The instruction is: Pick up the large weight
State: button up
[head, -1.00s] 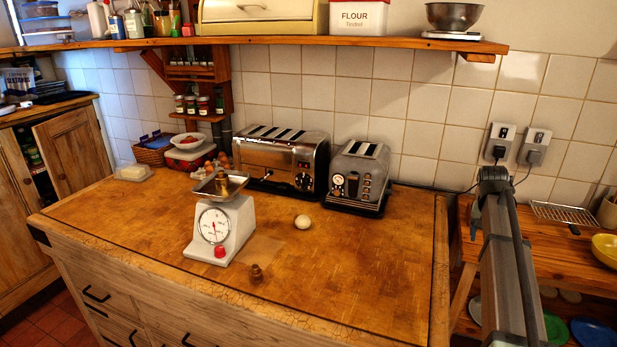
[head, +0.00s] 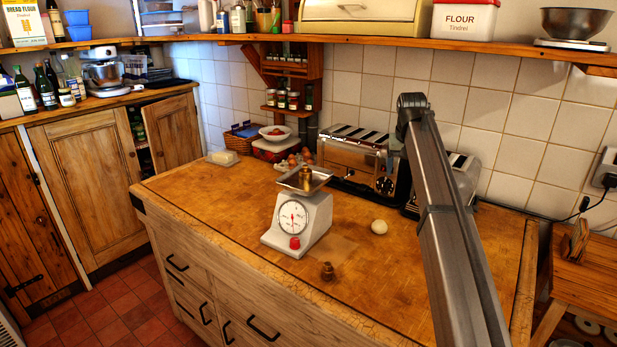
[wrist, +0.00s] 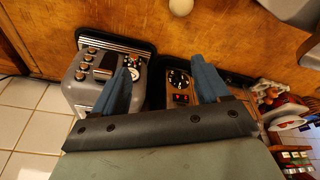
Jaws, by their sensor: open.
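A brass weight (head: 305,179) stands in the metal pan of the white kitchen scale (head: 312,222). A second brass weight (head: 328,271) stands on the wooden counter in front of the scale. The one in the pan looks somewhat larger. Neither weight is clearly visible in the wrist view. My gripper (wrist: 160,64) shows there as two blue fingers spread apart with nothing between them. It is above the toasters at the back of the counter, away from both weights. The head view does not show the fingers; my arm partly covers the toasters there.
A four-slot toaster (head: 350,160) and a smaller toaster (wrist: 98,75) stand against the tiled wall. A pale round egg-like object (head: 379,227) lies right of the scale. A wooden shelf (head: 380,43) runs above. The counter's front right is bare.

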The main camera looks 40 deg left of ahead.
jog(key=s+a+r+n+y, duration=0.1)
jog(key=s+a+r, duration=0.25)
jog(key=a, duration=0.35)
jog(key=s+a+r+n, duration=0.15)
jog(key=s+a, duration=0.25)
jog(key=a, duration=0.4)
jog(key=n, duration=0.2)
send_near(306, 166)
jog(key=shift+g+y, duration=0.3)
jog(key=shift+y, duration=0.1)
jog(key=x, duration=1.2)
jog(key=shift+w+d, duration=0.2)
jog(key=shift+w, duration=0.1)
